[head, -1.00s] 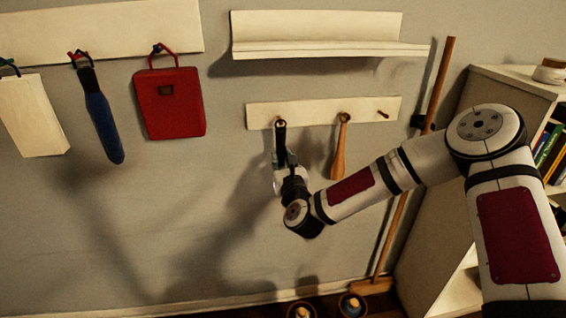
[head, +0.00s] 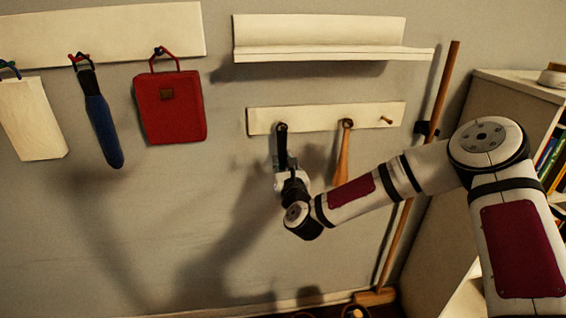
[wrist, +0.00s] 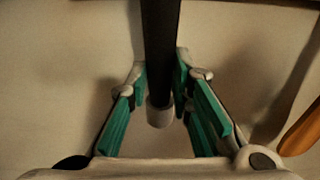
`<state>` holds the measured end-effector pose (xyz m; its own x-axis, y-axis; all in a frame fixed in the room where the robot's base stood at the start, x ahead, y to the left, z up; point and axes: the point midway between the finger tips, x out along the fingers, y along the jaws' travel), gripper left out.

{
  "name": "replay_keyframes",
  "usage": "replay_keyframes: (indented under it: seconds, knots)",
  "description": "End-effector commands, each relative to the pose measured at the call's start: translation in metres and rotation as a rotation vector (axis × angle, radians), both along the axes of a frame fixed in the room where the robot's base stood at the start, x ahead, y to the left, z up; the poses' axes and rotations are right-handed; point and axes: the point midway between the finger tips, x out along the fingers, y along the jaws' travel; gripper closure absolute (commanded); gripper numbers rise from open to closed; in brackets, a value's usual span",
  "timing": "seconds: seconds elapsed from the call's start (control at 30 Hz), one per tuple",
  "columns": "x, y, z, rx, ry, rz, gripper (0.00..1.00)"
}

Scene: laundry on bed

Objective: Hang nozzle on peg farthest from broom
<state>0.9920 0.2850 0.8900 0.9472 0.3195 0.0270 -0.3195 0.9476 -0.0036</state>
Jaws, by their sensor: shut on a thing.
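The nozzle (head: 281,147) is a long dark piece, upright against the wall. Its top end is at the left peg of the lower peg board (head: 315,118), the peg farthest from the broom (head: 440,90). Whether its loop is around that peg or only in front of it, I cannot tell. My gripper (head: 288,176) is shut on the nozzle's lower part. In the wrist view, the teal fingers of my gripper (wrist: 160,75) flank the dark nozzle (wrist: 160,35), which has a pale lower end. The pegs are outside the wrist view.
A wooden handled thing (head: 342,155) hangs on the middle peg, close to the right of my gripper. The right peg (head: 386,120) is empty. A white shelf (head: 320,52) is above. A red bag (head: 171,108) hangs at left; a bookcase (head: 440,190) stands at right.

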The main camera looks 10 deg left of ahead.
Motion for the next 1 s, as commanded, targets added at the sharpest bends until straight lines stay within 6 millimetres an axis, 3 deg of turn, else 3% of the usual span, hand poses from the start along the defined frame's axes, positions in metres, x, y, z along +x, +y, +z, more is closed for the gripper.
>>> replay_keyframes:
  seconds: [0.2,0.23,0.33,0.73,1.0]
  knots:
    - [0.000,0.000,-0.001,-0.001,0.002,0.001,1.00]
    - [0.000,0.000,-0.001,-0.001,0.002,0.001,0.78]
    - [0.000,0.000,-0.001,-0.001,0.002,0.001,0.56]
    - [-0.005,-0.001,-0.002,-0.001,0.003,0.001,0.56]
    - [-0.048,-0.016,-0.004,-0.002,0.006,0.003,0.56]
